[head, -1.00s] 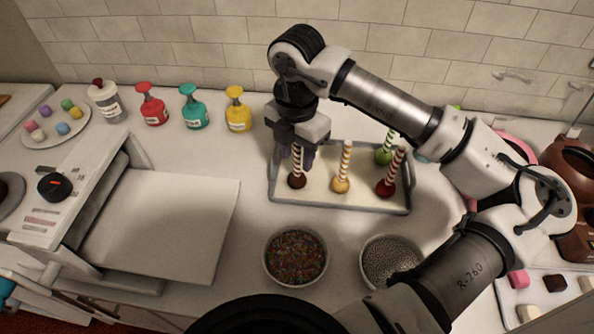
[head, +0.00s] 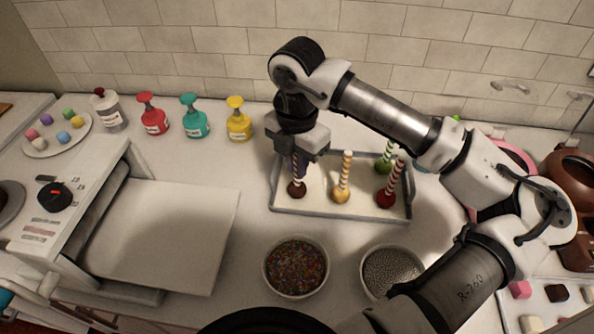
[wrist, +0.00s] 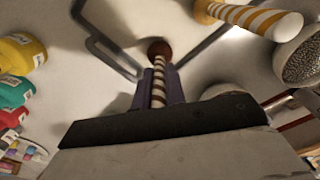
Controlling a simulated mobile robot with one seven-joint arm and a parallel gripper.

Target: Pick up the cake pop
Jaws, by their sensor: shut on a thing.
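The brown chocolate cake pop (head: 296,189) with a striped stick is at the left end of the tray (head: 340,212). My gripper (head: 298,172) is above it, pointing down, with its fingers shut on the stick. In the wrist view the striped stick (wrist: 158,82) runs between the two dark fingers, and the brown ball (wrist: 159,48) shows beyond them. I cannot tell whether the ball touches the tray. A yellow cake pop (head: 341,193), a red one (head: 387,196) and a green one (head: 384,164) stand upright on the tray to the right.
A bowl of coloured sprinkles (head: 295,267) and a bowl of silver beads (head: 391,271) stand in front of the tray. Red (head: 152,116), teal (head: 194,117) and yellow (head: 238,120) bottles stand behind left. A white flat slab (head: 160,235) lies at left.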

